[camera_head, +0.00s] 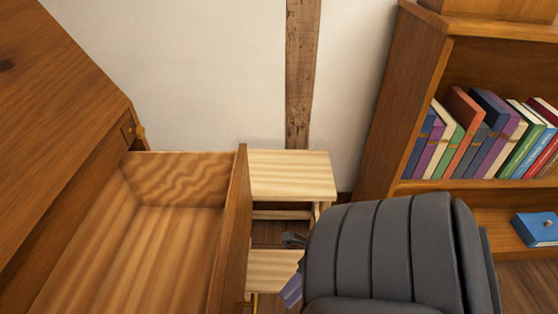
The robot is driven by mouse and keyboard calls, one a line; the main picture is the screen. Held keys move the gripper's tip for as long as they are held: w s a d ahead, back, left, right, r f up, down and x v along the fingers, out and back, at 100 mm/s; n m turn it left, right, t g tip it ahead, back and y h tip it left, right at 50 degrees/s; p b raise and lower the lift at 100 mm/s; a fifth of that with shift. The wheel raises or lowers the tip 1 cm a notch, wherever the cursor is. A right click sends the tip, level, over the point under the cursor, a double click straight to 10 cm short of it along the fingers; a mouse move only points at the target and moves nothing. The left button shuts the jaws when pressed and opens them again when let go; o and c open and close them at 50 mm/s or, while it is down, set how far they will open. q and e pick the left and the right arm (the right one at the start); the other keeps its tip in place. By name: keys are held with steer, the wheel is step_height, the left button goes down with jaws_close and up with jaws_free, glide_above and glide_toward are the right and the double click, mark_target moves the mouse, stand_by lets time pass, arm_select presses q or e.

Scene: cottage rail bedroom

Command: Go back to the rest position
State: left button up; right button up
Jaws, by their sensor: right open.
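My right gripper (293,240) shows only in small part, at the left edge of a large dark grey ribbed shape that covers the lower middle of the head view. It is open, and I see nothing held between its fingers. It appears to the right of the open drawer's front panel, outside the drawer. A small purple piece shows just below it, and I cannot tell what it is. My left gripper is not in view.
A wooden drawer (179,234) stands pulled out at left, its visible inside empty. A pale wooden step stool (290,172) stands beyond its front panel.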

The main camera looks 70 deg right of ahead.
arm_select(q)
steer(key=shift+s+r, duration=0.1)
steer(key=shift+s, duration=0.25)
